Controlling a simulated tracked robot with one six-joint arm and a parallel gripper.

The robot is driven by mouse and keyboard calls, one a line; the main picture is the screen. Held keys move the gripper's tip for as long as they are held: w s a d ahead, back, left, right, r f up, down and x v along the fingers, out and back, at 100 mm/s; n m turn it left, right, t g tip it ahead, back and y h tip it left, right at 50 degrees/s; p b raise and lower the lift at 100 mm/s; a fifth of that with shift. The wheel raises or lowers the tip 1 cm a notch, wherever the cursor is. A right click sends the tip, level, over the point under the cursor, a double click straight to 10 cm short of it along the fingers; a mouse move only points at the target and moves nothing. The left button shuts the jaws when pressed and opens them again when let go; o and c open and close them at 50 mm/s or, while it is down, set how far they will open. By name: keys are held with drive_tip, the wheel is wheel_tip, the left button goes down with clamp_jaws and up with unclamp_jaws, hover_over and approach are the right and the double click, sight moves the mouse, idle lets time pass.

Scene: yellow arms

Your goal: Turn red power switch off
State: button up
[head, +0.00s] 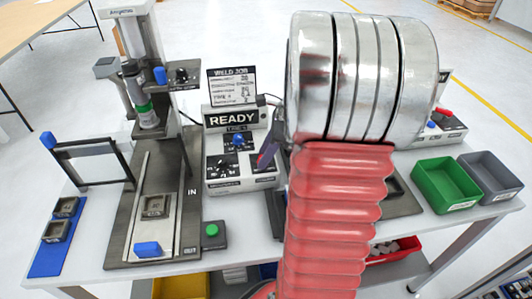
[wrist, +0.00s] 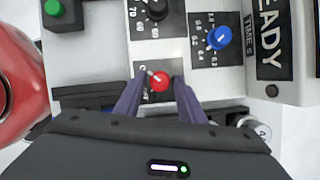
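The red power switch (wrist: 159,81) is a small round red knob with a pale pointer mark, on a dark plate of the control panel (wrist: 110,78). In the wrist view my gripper (wrist: 160,84) has its two purple fingers on either side of the knob, apart, with narrow gaps beside it. Whether either fingertip touches it I cannot tell.
A blue knob (wrist: 220,38) and a black knob (wrist: 154,8) are close to the red one. A green button (wrist: 54,8) sits at upper left. In the head view, a press (head: 145,115) stands left, and green (head: 446,184) and grey bins (head: 490,176) stand right.

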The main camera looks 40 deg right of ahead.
clamp_jaws()
drive_tip(key=shift+d, duration=0.15)
drive_tip(key=shift+n, duration=0.3)
drive_tip(key=n, duration=0.2)
drive_tip(key=n+g+y, duration=0.1)
drive_tip(key=n, duration=0.1)
drive_tip(key=shift+w+g, duration=0.15)
drive_tip(key=shift+g, duration=0.15)
drive_tip(key=n+g, duration=0.1)
drive_tip(key=n, duration=0.3)
drive_tip(key=shift+w+n+g, duration=0.1)
drive_tip(key=shift+n+g, duration=0.2)
drive_tip(key=shift+g, duration=0.1)
drive_tip(key=n+g, duration=0.1)
drive_tip(key=n, duration=0.3)
drive_tip(key=shift+w+n+g, duration=0.1)
drive_tip(key=shift+n+g, duration=0.2)
drive_tip(key=shift+g, duration=0.1)
drive_tip(key=shift+a+n+g+h, duration=0.1)
drive_tip(key=shift+n+g+h, duration=0.2)
drive_tip(key=shift+n, duration=0.75)
drive_tip(key=shift+a+n+g+h, duration=0.1)
drive_tip(key=shift+n+g, duration=0.3)
drive_tip(key=shift+n, duration=0.65)
